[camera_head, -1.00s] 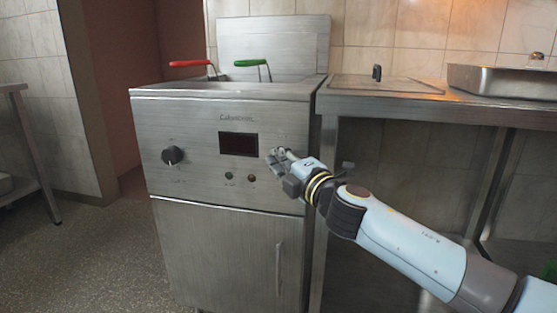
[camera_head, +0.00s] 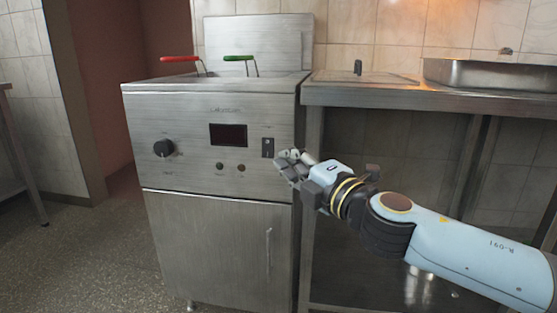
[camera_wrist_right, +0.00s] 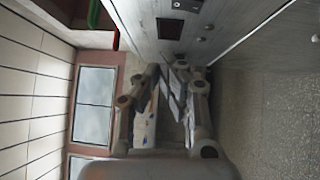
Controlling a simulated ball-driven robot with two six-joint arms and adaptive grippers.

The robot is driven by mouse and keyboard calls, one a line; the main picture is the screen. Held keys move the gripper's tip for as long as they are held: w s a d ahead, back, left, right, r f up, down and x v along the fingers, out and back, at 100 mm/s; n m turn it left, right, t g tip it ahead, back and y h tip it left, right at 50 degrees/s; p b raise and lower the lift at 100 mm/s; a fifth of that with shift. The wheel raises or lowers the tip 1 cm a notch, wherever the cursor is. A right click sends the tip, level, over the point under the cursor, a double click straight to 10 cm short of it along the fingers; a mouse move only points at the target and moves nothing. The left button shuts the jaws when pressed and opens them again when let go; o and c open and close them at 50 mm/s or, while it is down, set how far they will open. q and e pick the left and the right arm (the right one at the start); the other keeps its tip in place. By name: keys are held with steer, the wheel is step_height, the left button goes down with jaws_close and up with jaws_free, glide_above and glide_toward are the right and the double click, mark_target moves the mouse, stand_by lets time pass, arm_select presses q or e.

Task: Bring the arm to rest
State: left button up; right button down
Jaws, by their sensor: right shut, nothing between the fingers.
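My right gripper (camera_head: 291,163) is shut and empty in the head view. It is in front of the right edge of the steel fryer (camera_head: 215,191), just below and right of a black rocker switch (camera_head: 267,148). I cannot tell how far it is from the panel. My right arm (camera_head: 460,252) reaches in from the lower right. In the right wrist view the shut fingers (camera_wrist_right: 172,88) show, with the fryer panel (camera_wrist_right: 165,46) beyond them. My left gripper is in neither view.
The fryer has a black knob (camera_head: 164,148), a dark display (camera_head: 228,135), and baskets with red (camera_head: 180,59) and green (camera_head: 238,58) handles. A steel counter (camera_head: 400,95) with a lid (camera_head: 365,79) and a tray (camera_head: 490,75) stands right. Open floor (camera_head: 90,255) lies left.

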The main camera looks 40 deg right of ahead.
steer(key=shift+s+a, duration=0.1)
steer(key=shift+s, duration=0.15)
stand_by(0.4)
